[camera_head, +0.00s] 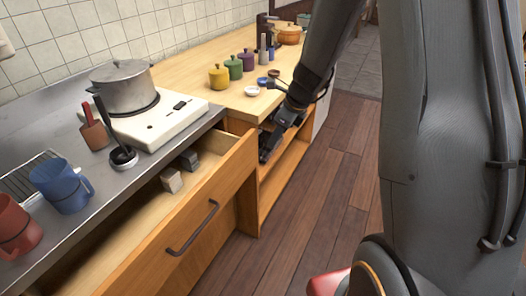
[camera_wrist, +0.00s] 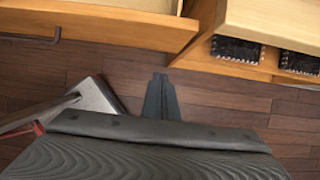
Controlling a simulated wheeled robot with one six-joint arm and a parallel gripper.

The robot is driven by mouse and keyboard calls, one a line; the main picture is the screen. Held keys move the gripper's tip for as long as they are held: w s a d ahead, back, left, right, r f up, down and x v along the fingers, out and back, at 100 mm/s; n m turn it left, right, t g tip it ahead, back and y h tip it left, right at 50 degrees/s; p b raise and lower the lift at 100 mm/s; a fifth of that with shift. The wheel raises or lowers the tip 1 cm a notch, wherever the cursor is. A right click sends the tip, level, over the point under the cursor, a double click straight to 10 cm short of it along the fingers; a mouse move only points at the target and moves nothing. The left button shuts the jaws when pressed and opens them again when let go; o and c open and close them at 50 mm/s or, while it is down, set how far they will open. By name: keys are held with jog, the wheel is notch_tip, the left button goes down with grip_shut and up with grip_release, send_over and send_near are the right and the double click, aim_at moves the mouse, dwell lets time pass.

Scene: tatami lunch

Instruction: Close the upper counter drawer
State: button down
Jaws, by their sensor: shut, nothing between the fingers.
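The upper counter drawer (camera_head: 212,195) is pulled out from under the steel counter, with a dark bar handle (camera_head: 192,228) on its wooden front. Two small blocks, one light (camera_head: 171,180) and one dark (camera_head: 189,160), are in it. My gripper (camera_head: 265,155) is beyond the drawer's far end, in front of the open shelf unit. In the wrist view my gripper (camera_wrist: 160,77) is shut and empty, pointing over the floor. The drawer front (camera_wrist: 110,27) crosses the top left there, apart from the fingertips, with its handle (camera_wrist: 35,41) at the left edge.
Several coloured jars (camera_head: 234,67) stand on the wooden top. The wooden floor (camera_head: 300,215) beside the drawer is clear.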

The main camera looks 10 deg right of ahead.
jog(key=s+a, duration=0.7)
jog(key=s, duration=0.2)
jog(key=b, duration=0.4)
send_near(239, 175)
jog(key=s+f, duration=0.5)
jog(key=shift+w+a+p, duration=1.2)
jog(key=shift+w+a, duration=0.4)
jog(key=shift+a, duration=0.05)
